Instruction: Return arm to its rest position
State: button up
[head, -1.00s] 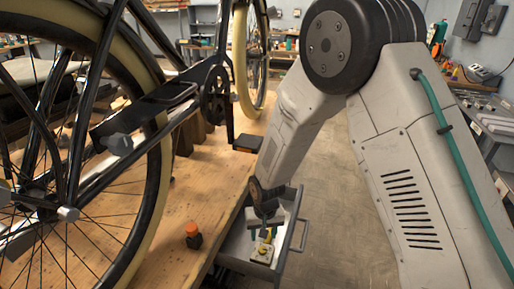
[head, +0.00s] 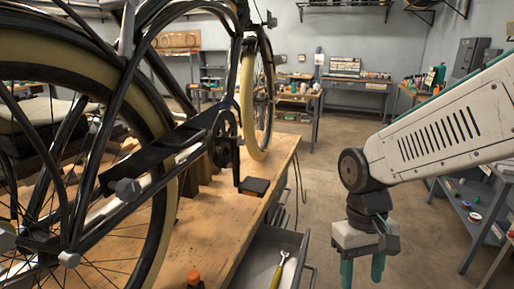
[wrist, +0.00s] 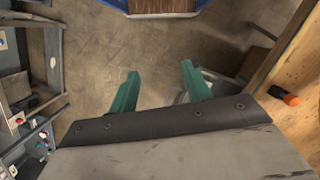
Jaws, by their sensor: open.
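My gripper (head: 362,270) hangs at the end of my arm, to the right of the workbench and over open floor in the head view. Its two teal fingers point down and stand apart, with nothing between them. In the wrist view my gripper (wrist: 158,90) is also open and empty, with bare floor beyond the fingers. My arm's pale link reaches in from the right edge of the head view.
An open drawer (head: 262,252) holds a yellow-handled tool (head: 277,274). Shelving (head: 470,210) stands at the right. The floor (head: 335,165) between is clear.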

jog(key=s+d+r+m+t, duration=0.2)
jog(key=s+d+r+t, duration=0.2)
jog(key=s+r, duration=0.5)
jog(key=shift+s+d+r+y, duration=0.2)
jog(key=shift+d+r+y, duration=0.15)
jog(key=shift+d, duration=1.05)
